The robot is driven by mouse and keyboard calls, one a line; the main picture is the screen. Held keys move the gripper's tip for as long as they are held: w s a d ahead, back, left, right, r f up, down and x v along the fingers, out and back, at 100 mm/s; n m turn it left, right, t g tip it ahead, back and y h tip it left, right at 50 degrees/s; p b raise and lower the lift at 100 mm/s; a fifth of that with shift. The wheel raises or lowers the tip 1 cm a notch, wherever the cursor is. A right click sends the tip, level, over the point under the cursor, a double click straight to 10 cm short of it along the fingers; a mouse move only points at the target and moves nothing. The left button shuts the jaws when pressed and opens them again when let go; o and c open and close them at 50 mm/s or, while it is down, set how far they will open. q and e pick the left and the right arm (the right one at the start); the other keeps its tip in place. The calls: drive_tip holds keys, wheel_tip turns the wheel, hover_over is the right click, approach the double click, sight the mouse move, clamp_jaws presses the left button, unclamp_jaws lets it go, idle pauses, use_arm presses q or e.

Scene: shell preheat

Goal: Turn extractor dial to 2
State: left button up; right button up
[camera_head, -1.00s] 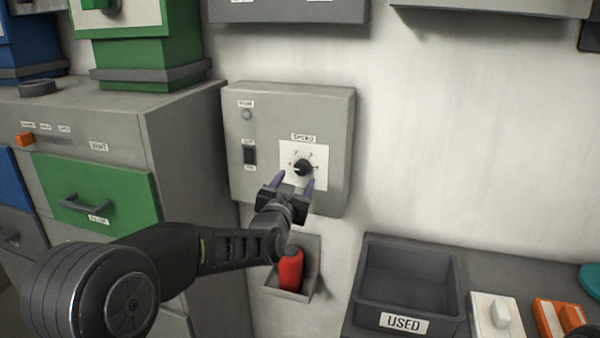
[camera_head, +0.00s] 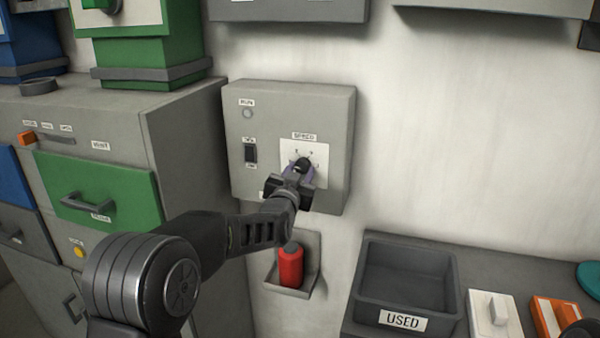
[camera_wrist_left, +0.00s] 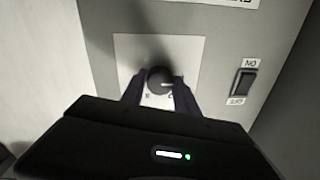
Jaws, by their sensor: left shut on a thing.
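The extractor dial (camera_head: 302,164) is a black round knob on a white plate under a SPEED label, on a grey wall box (camera_head: 235,120). My left gripper (camera_head: 298,170) is at the dial, its two fingers shut on either side of it. In the left wrist view the dial (camera_wrist_left: 159,80) sits between the fingertips (camera_wrist_left: 158,88), with a pale pointer mark on its face. The gripper and dial cover part of the scale, and I cannot read which number the pointer is at. My right gripper is not in view.
A black rocker switch (camera_head: 250,153) and a small round RUN lamp (camera_head: 247,114) are left of the dial. A red bottle (camera_head: 291,266) stands in a wall holder below. A grey USED bin (camera_head: 454,300) is at lower right. A green-drawered cabinet (camera_head: 135,190) stands at left.

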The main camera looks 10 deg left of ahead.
use_arm(q)
clamp_jaws()
idle(0.3)
drive_tip(key=shift+f+m+b, duration=0.15)
drive_tip(key=shift+m+b, duration=0.95)
drive_tip(key=shift+m, duration=0.1)
drive_tip(key=m+b, duration=0.2)
drive_tip(key=m, duration=0.1)
drive_tip(key=shift+a, duration=0.1)
drive_tip(key=m+b, duration=0.3)
drive_tip(key=m, duration=0.1)
drive_tip(key=shift+m+t, duration=0.3)
drive_tip(key=shift+m, duration=0.1)
drive_tip(key=shift+a+m+h+b, duration=0.1)
drive_tip(key=shift+m+h+b, duration=0.2)
drive_tip(key=shift+m+b, duration=0.6)
